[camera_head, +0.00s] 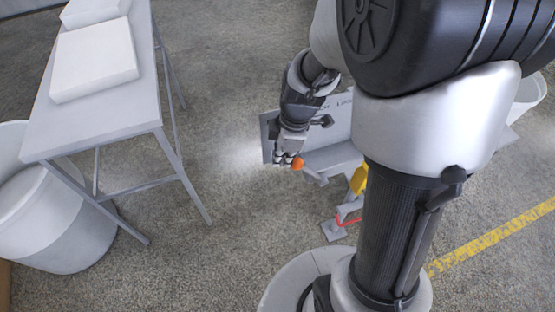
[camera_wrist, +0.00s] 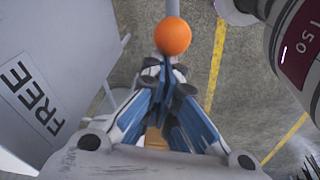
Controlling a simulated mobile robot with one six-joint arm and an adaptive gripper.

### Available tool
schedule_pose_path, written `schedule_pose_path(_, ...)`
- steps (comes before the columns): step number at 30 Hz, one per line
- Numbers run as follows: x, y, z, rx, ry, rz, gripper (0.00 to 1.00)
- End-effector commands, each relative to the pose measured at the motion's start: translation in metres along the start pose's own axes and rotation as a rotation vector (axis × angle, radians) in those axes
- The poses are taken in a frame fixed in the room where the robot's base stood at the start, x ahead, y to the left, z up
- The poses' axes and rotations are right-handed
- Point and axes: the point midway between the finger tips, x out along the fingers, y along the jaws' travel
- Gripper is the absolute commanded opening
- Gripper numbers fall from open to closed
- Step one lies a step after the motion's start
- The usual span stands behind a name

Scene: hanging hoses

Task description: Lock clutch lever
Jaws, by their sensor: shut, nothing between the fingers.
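The lever's orange ball knob (camera_wrist: 172,36) shows in the wrist view just beyond my fingertips, with a grey rod (camera_wrist: 172,8) behind it. The knob (camera_head: 298,163) also shows in the head view, at the lower left of a grey panel stand (camera_head: 335,158). My gripper (camera_head: 287,159) is right beside the knob, to its left. In the wrist view my gripper (camera_wrist: 168,72) is shut and empty, its blue-sided fingers meeting near the knob. I cannot tell whether they touch it. A grey panel (camera_wrist: 60,60) at left carries the label "FREE" (camera_wrist: 33,97).
A grey table (camera_head: 95,120) with white boxes (camera_head: 95,62) stands at the left, beside a white bin (camera_head: 70,230). A yellow part (camera_head: 359,180) and a red part (camera_head: 347,217) are low on the stand. A white container (camera_head: 530,95) is at the right. My arm hides part of the stand.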

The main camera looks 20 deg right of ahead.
Motion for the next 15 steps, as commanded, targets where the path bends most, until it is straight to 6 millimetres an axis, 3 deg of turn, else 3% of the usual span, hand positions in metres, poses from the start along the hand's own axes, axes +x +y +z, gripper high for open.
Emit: schedule_pose_path(15,-0.041,0.026,0.066,0.048,0.362,-0.107,0.00)
